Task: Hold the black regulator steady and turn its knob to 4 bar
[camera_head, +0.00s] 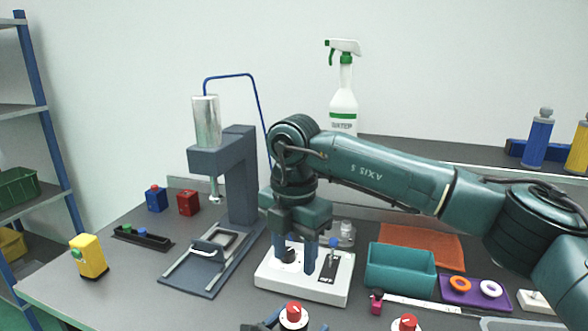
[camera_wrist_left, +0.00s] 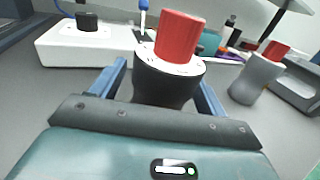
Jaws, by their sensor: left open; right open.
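The black regulator (camera_wrist_left: 165,84) stands upright with a red knob (camera_wrist_left: 180,36) on a white dial; in the head view its knob (camera_head: 294,312) shows at the bottom edge. My left gripper (camera_wrist_left: 160,78) is open, with one blue finger on each side of the black body; I cannot tell whether they touch it. In the head view only a bit of this gripper (camera_head: 270,322) shows. My right gripper (camera_head: 297,262) is open, pointing down over a white box (camera_head: 278,281), behind the regulator and away from its knob. The dial reading is too small to read.
A second, grey regulator (camera_wrist_left: 256,78) with a red knob stands to the right. A teal bin (camera_head: 400,270), a purple tray (camera_head: 473,293) with rings and an orange mat (camera_head: 425,243) lie on the right. A press (camera_head: 240,180) stands at the left.

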